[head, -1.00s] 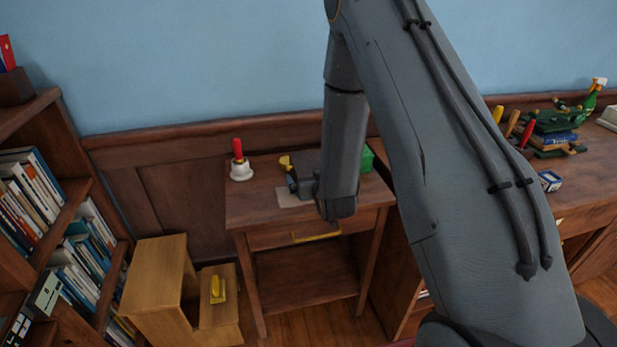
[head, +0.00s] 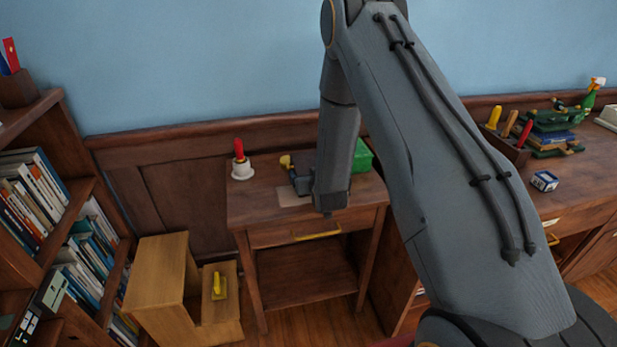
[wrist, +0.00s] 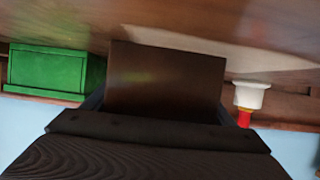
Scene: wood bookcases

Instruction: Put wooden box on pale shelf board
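The wooden box (wrist: 165,80), plain and dark brown, fills the middle of the wrist view. My gripper (wrist: 160,112) has dark edges at both sides of it and appears shut on it; the fingertips are mostly hidden. The pale shelf board (head: 293,197) lies flat on the small desk, just left of my wrist. In the wrist view a pale strip of the board (wrist: 225,47) shows beyond the box. Whether the box touches the board or desk cannot be told. In the head view my arm hides the box.
On the small desk (head: 255,212) are a white bell with red handle (head: 241,167), a green box (head: 362,156) and a yellow object (head: 286,162). A wooden step stool (head: 160,270) and bookcase stand left. A cluttered desk (head: 575,205) is right.

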